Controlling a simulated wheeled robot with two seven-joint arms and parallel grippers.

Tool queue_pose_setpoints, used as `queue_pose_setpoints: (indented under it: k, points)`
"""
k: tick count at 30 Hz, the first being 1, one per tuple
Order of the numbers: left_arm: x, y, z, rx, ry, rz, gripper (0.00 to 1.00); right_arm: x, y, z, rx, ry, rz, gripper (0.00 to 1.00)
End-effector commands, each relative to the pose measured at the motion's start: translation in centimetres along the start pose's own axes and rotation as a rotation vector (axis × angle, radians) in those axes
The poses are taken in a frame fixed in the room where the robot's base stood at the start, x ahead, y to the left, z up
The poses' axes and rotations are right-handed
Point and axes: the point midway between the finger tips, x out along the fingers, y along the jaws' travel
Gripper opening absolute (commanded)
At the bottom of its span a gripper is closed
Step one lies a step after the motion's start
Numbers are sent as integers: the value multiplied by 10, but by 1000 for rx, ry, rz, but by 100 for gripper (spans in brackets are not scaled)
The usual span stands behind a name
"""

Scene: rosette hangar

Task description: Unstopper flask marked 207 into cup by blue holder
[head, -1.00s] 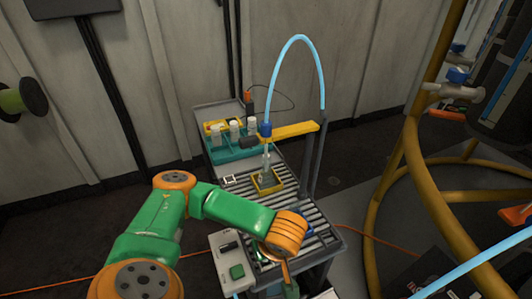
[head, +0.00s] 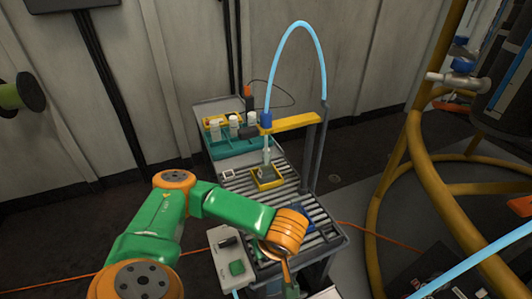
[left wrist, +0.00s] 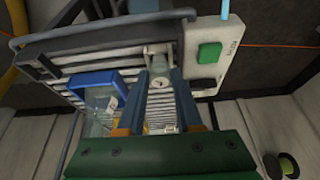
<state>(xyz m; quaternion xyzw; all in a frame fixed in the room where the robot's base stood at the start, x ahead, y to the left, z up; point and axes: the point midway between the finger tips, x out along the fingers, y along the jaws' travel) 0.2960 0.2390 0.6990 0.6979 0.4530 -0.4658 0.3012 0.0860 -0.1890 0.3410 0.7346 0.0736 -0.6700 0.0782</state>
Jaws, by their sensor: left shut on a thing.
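My left gripper (left wrist: 162,88) is shut on a small pale round piece (left wrist: 160,85) that looks like a stopper with a dark mark, too small to read. In the head view its fingers are mostly hidden below my orange wrist, over the trolley's near end. The blue holder (left wrist: 92,80) is beside the gripper, left in the wrist view; in the head view it shows partly behind my wrist (head: 304,217). A clear flask (left wrist: 103,108) with a white label is at this holder. A pale, cup-like thing (left wrist: 159,64) lies beyond the fingertips. I cannot read 207 anywhere. My right gripper is not seen.
A yellow holder (head: 267,183) with a clear vessel stands mid-trolley on the slatted top (head: 290,200). A teal rack (head: 228,148) with white-topped bottles is at the back. A post with a yellow arm (head: 295,124) and a blue hose rises at right. A green-button panel (left wrist: 210,52) is near the gripper.

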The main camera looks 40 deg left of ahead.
Motion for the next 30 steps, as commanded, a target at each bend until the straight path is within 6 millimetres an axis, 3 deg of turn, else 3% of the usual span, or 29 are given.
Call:
queue_pose_setpoints:
  k: [12, 13, 16, 23, 26, 30]
  points:
    - [3, 0, 2, 0, 0, 0, 3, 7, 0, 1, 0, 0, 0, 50]
    - [3, 0, 1, 0, 0, 0, 42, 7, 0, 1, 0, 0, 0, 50]
    - [3, 0, 1, 0, 0, 0, 69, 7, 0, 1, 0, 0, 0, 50]
    - [3, 0, 2, 0, 0, 0, 69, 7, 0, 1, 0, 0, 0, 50]
    - [3, 0, 2, 0, 0, 0, 96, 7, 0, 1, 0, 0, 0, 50]
    - [3, 0, 2, 0, 0, 0, 100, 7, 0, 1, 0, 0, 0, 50]
